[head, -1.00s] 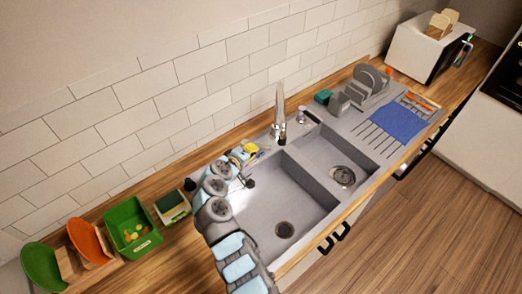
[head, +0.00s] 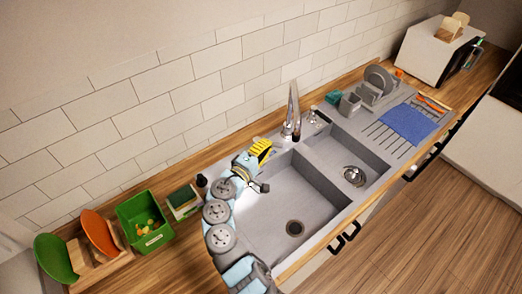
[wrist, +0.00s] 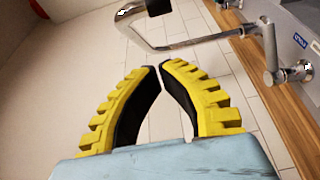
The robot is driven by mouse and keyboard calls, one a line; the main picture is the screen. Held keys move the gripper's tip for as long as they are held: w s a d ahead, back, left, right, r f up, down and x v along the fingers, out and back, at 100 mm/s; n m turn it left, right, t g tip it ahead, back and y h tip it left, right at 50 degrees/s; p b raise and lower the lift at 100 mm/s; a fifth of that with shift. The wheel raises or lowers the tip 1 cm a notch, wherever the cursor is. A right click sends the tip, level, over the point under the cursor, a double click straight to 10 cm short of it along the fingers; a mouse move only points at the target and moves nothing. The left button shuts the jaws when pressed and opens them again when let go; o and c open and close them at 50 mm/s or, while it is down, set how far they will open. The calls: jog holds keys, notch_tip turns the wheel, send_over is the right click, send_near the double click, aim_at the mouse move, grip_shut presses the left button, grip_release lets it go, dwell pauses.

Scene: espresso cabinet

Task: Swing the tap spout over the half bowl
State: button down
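The chrome tap (head: 291,112) stands at the back rim of the sink, near the divider between the two basins. In the wrist view its spout (wrist: 195,42) runs left from the tap body and bends up at its end, above and beyond my fingertips. The half bowl (head: 335,152) is the smaller right basin, with a round strainer. My gripper (head: 268,148) is left of the tap, above the back of the large basin. Its yellow, black-lined fingers (wrist: 160,67) nearly meet at the tips, hold nothing and look apart from the spout.
The large basin (head: 275,215) lies in front of my gripper. A dish rack (head: 373,90) and blue cloth (head: 408,123) are to the right. A green bin (head: 143,220) and sponge holder (head: 183,202) stand left. The tiled wall (head: 190,95) runs close behind the tap.

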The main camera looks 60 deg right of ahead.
jog(key=s+d+p, duration=0.2)
jog(key=s+d, duration=0.1)
jog(key=d, duration=0.4)
dwell(0.5)
jog(key=shift+s+d+t+p, duration=0.25)
jog(key=shift+s+t+p, duration=0.05)
jog(key=shift+s+t, duration=0.15)
